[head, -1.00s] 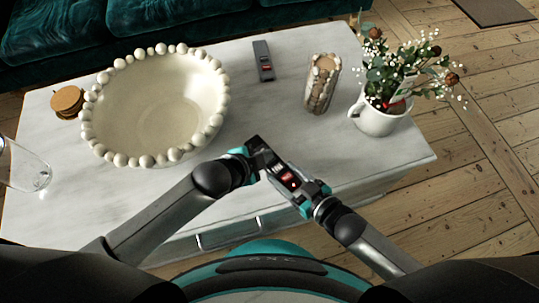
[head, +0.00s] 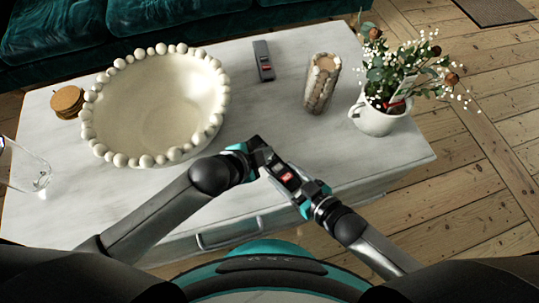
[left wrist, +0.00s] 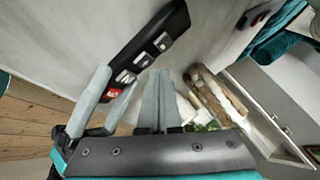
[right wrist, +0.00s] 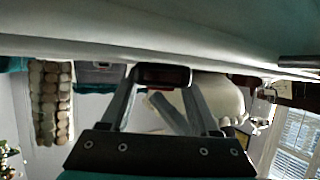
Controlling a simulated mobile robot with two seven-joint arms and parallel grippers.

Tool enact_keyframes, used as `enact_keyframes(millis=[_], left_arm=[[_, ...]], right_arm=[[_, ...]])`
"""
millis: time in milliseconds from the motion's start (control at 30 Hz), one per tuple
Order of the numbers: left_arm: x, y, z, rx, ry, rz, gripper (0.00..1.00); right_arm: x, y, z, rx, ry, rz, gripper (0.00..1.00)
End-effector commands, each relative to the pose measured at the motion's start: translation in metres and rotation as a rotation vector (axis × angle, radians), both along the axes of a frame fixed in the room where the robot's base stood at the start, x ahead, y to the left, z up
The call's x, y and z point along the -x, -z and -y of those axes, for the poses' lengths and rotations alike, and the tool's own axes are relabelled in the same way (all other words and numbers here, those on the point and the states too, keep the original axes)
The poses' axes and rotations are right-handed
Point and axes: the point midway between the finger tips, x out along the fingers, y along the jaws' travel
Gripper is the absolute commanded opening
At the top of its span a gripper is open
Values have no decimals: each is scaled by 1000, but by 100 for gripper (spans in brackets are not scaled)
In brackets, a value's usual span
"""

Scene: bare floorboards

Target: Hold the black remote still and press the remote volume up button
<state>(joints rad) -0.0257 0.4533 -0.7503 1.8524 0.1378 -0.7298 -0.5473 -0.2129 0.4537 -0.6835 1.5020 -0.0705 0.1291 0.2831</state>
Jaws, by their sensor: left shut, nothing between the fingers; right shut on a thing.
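The black remote (head: 288,177) is held above the front edge of the table by my right gripper (head: 300,188). My right gripper is shut on it; in the right wrist view the remote's end (right wrist: 163,75) sits between the two fingers. The left wrist view shows the remote (left wrist: 150,30) tilted, with several pale buttons and a red one near the right gripper's finger. My left gripper (head: 262,154) is shut and empty close to the remote's upper end. Its fingertips (left wrist: 160,74) appear beside the button face; I cannot tell whether they touch. Button markings are too small to read.
A grey remote (head: 263,62) lies at the table's back. A beaded bowl (head: 155,105), coasters (head: 67,101) and a glass (head: 24,170) stand left. A candle holder (head: 321,84) and a flower mug (head: 380,119) stand right. Marble around the grey remote is clear.

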Motion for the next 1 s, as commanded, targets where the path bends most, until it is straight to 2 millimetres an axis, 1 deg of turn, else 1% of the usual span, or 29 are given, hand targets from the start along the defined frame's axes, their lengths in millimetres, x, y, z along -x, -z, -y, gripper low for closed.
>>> enact_keyframes(millis=[500,633,1000], left_arm=[[0,-46,0,0,0,2,0],[0,-50,0,0,1,2,0],[0,-50,0,0,-1,1,0]], right_arm=[[0,0,0,1,0,-1,0],[0,0,0,1,0,-1,0],[0,0,0,1,0,-1,0]])
